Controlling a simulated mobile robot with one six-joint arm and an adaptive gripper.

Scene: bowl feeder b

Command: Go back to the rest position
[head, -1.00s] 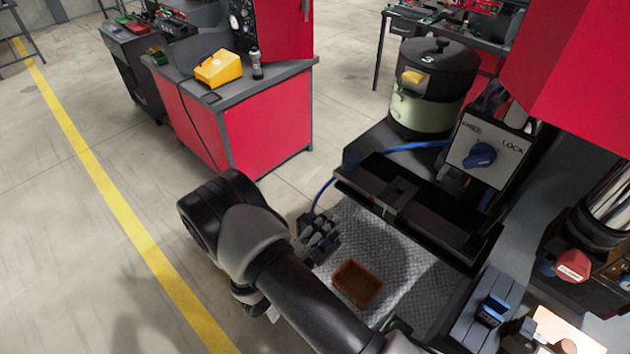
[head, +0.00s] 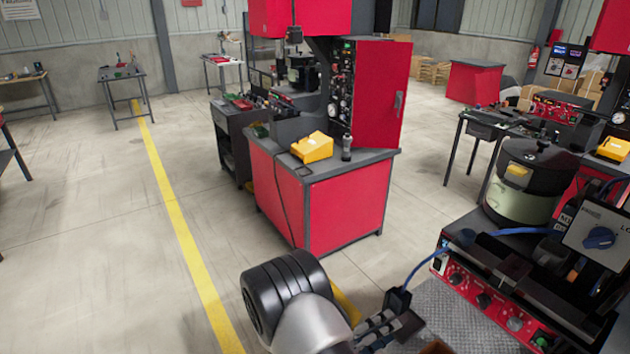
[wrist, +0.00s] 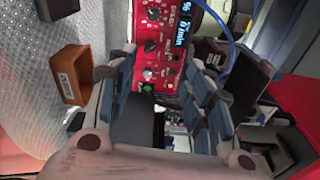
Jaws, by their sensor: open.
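My gripper (head: 392,318) is at the bottom of the head view, by the left edge of the ribbed metal mat (head: 455,315). In the wrist view my gripper (wrist: 160,75) has its two fingers spread apart, with nothing held between them. My arm, black and grey, enters from the bottom edge of the head view. The brown bin (wrist: 76,74) lies on the mat to the left of the fingers in the wrist view. Only its rim (head: 437,348) shows at the bottom of the head view.
The bowl feeder (head: 525,180) and its red-fronted control unit (head: 485,298) stand right of the gripper. A blue cable (head: 425,262) runs close to the fingers. A red cabinet bench (head: 340,205) stands beyond. Open floor with a yellow line (head: 180,235) lies to the left.

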